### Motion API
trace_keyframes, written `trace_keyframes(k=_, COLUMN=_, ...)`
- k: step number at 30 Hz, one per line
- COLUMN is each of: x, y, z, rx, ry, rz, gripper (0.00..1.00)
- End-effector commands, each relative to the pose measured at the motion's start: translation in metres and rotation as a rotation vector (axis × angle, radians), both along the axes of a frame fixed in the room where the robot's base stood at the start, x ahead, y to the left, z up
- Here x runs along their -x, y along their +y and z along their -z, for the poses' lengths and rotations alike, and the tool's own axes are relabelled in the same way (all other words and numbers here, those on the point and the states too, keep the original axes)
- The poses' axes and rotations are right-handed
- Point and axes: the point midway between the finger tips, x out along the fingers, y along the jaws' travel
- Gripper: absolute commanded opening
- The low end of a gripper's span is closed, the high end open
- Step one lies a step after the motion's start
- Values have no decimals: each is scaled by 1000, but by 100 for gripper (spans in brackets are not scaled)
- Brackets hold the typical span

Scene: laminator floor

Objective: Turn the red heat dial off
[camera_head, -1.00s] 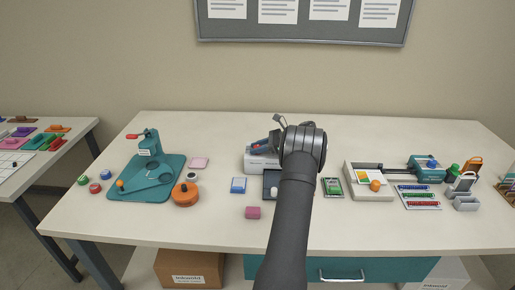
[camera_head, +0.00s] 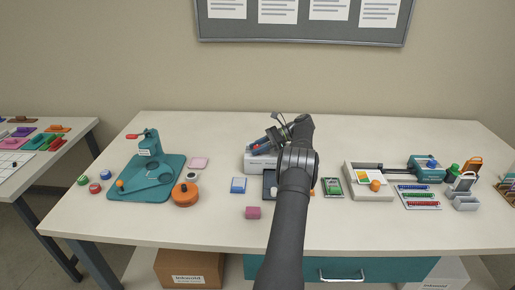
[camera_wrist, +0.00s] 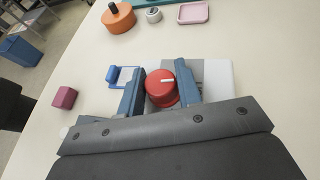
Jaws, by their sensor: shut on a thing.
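The red heat dial (camera_wrist: 160,90) is round, with a white mark on its face that lies roughly sideways in the wrist view. My gripper (camera_wrist: 160,86) has one blue-grey finger on each side of the dial and is shut on it. In the head view my gripper (camera_head: 259,147) is at the front of the white machine (camera_head: 259,165), and a bit of red shows between the fingers. My arm hides much of the machine's right side in the head view.
A blue pad (camera_head: 238,185) and a pink block (camera_head: 253,212) lie in front and to the left. An orange round container (camera_head: 185,194) and a teal press (camera_head: 150,178) stand further left. A white trimmer-like tray (camera_head: 369,192) stands on the right.

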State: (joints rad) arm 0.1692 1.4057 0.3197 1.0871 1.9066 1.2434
Motion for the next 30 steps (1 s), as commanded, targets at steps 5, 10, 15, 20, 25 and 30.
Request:
trace_keyframes(k=5, x=1, y=0, z=0, rx=-1, ry=2, rz=-1, gripper=9)
trace_keyframes(k=10, x=0, y=0, z=0, rx=-1, ry=2, rz=-1, gripper=51)
trace_keyframes(k=15, x=0, y=0, z=0, rx=-1, ry=1, rz=-1, gripper=53)
trace_keyframes(k=20, x=0, y=0, z=0, rx=-1, ry=1, rz=3, gripper=53)
trace_keyframes(k=25, x=1, y=0, z=-1, rx=0, ry=2, rz=32, gripper=53)
trace_keyframes(k=30, x=1, y=0, z=-1, rx=-1, ry=1, rz=99, gripper=53)
